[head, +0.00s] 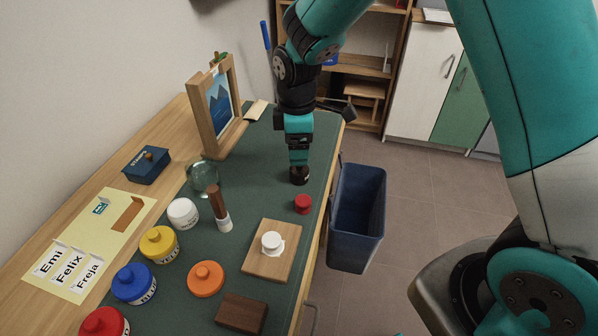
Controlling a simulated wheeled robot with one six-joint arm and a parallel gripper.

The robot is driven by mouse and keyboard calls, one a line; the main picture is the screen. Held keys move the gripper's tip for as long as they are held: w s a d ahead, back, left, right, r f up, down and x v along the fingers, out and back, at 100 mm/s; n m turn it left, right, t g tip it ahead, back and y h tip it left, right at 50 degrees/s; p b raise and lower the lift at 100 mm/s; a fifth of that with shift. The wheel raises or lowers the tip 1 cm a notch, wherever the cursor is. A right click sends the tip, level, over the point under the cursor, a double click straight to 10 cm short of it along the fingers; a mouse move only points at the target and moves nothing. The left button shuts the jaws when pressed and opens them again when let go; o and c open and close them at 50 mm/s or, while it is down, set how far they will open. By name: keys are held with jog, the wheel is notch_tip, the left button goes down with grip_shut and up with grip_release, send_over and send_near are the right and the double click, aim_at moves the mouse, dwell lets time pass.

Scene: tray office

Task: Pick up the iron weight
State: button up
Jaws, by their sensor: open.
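A small, round, dark object, which looks like the iron weight (300,177), stands on the green desk mat (262,190) near the desk's right edge. My gripper (299,160) points straight down right at it, and the fingers cover its upper part. The gripper is open. I cannot tell whether the fingers are around the weight or just above it, or whether they touch it.
A red cap (303,204) is close in front of the weight. A wooden board (284,262) with a white knob, a brown-handled tool (219,208), a glass (203,178) and paint pots (160,244) stand nearer. A picture frame (233,110) stands behind left. A blue bin (357,218) is beside the desk.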

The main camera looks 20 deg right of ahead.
aim_at(299, 170)
notch_tip(299, 170, down, 8)
jog(key=shift+s+d+f, duration=0.1)
jog(key=shift+s+d, duration=0.05)
dwell(0.3)
jog(key=c, duration=1.3)
